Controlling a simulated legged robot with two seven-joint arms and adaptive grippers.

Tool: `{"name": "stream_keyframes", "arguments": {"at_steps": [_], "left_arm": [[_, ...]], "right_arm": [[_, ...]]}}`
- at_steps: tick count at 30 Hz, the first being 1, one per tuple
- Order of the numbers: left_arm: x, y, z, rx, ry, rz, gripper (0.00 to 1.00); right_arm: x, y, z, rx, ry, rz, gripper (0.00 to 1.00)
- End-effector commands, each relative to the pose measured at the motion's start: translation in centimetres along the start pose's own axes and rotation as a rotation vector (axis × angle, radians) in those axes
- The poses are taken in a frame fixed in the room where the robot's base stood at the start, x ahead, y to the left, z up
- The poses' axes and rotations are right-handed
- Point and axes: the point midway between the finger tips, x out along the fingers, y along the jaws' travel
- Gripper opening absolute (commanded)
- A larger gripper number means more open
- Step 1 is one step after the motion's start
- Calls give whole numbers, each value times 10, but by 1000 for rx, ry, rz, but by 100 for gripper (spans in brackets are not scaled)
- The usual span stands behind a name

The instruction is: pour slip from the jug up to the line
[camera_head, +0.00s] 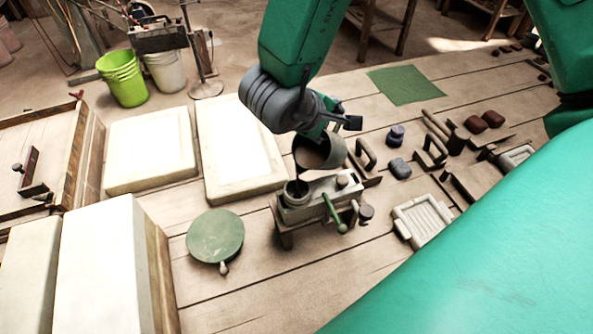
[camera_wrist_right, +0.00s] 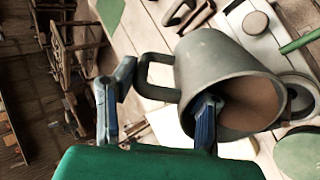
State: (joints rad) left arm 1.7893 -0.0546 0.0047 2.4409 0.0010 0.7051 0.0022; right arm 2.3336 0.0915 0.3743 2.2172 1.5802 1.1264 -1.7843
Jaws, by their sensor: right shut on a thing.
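The grey jug (camera_head: 333,152) is held by my right gripper (camera_head: 335,122) above the tile press (camera_head: 318,198). The jug is tilted, its mouth facing down and to the left, with brown slip inside. The cup's inside is dark; I cannot make out a line or level. In the right wrist view the jug (camera_wrist_right: 205,62) shows its handle and brown inside, with the gripper (camera_wrist_right: 160,125) fingers at its handle side. My left gripper is out of view.
A round green disc (camera_head: 215,236) lies left of the press. Pale slabs (camera_head: 150,150) stand further left. Right of the press are a tan ribbed tray (camera_head: 422,220), dark blue pieces (camera_head: 399,168) and several tools. A green mat (camera_head: 404,85) lies at the back.

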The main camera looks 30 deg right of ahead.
Motion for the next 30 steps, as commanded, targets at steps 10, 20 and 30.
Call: {"name": "stream_keyframes", "arguments": {"at_steps": [10, 20, 30], "left_arm": [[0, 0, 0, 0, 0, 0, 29], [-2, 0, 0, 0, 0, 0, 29], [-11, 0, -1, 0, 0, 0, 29]], "right_arm": [[0, 1, 0, 1, 1, 4, 0], [-1, 1, 0, 0, 1, 7, 0], [-4, 2, 0, 0, 1, 35, 0]]}}
